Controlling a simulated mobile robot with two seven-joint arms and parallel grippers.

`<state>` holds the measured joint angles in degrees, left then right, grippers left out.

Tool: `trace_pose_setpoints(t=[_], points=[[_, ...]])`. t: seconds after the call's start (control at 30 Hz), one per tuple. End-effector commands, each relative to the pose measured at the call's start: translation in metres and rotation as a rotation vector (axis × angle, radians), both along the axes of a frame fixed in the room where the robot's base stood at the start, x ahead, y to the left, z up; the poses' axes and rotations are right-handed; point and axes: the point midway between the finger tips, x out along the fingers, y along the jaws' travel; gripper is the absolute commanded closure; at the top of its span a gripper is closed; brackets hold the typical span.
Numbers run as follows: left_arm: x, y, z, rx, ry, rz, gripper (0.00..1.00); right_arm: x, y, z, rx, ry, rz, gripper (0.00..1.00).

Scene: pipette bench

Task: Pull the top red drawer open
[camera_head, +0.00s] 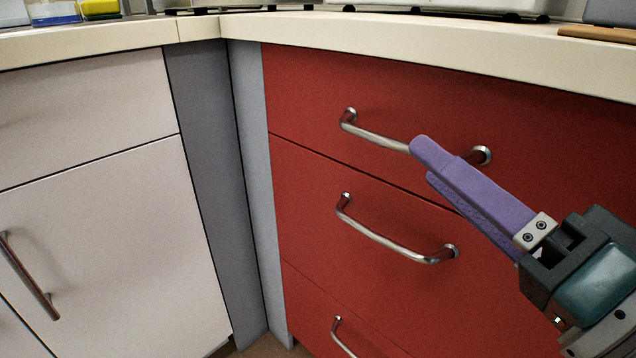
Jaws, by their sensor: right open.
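The top red drawer (310,92) is flush with the cabinet front, under the countertop. Its metal bar handle (378,139) is partly covered by my right gripper (425,160). The gripper comes in from the right, its purple fingers pointing up and left, with the tips over the right half of the handle. The fingers overlap in this view, and the handle's right mount shows just beyond them. I cannot tell whether the fingers touch the bar. The gripper is open. My left gripper is not in view.
Below is a second red drawer with its own handle (395,243), and a third with a handle (343,338). White cabinets (95,175) stand at the left past a grey corner panel (215,170). The cream countertop (400,40) overhangs the drawers and carries several items.

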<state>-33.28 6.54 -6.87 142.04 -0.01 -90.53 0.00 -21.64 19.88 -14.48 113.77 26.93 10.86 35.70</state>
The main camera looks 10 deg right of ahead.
Motion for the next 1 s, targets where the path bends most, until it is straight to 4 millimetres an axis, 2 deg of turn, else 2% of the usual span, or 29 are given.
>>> trace_pose_setpoints(t=[0.03, 0.2, 0.37, 0.8, 1.0], points=[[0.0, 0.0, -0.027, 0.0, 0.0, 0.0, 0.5, 0.001, -0.003, -0.024, 0.023, -0.018, -0.005, 0.55], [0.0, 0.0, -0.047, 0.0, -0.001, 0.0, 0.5, 0.001, -0.01, -0.035, 0.083, -0.065, -0.019, 0.55], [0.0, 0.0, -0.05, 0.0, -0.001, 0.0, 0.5, 0.007, -0.01, -0.033, 0.1, -0.079, -0.023, 0.55], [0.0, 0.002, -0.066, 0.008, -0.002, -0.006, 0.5, 0.076, 0.01, -0.015, 0.098, -0.079, -0.024, 0.55], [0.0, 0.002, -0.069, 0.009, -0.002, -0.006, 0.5, 0.092, 0.015, -0.01, 0.097, -0.077, -0.023, 0.55]])
